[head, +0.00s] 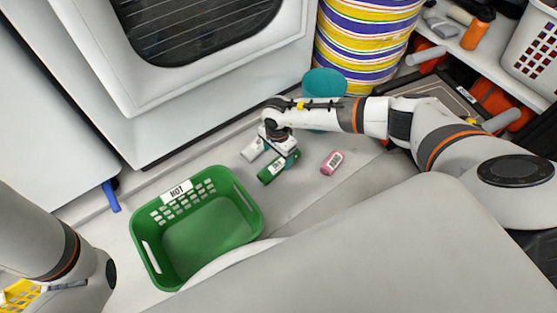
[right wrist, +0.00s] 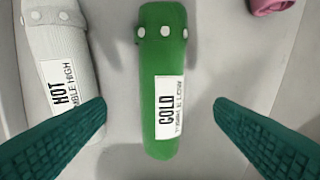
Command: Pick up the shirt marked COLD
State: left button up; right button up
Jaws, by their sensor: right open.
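The COLD shirt is a green roll (head: 269,175) on the floor. In the right wrist view the green roll (right wrist: 163,72) has a white label reading COLD and lies lengthwise between my fingers. My right gripper (head: 288,161) is above it in the head view, partly covering its upper end. In the right wrist view my right gripper (right wrist: 160,104) is open, with teal fingers apart on either side of the roll. My left arm shows at the lower left of the head view, but its gripper is out of view.
A white roll marked HOT (right wrist: 62,75) lies close left of the green one. A pink roll (head: 332,162) lies to the right. A green basket labelled HOT (head: 250,225) stands left. A white appliance (head: 120,130) and a striped bin (head: 365,40) stand behind.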

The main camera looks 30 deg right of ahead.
aim_at(278, 161)
jog(key=f+b, duration=0.4)
jog(key=f, duration=0.1)
jog(key=shift+w+d, duration=0.1)
jog(key=shift+d, duration=0.15)
jog(key=shift+r, duration=0.1)
jog(key=shift+c, duration=0.3)
jog(key=c, duration=1.1)
jog(key=shift+r, duration=0.15)
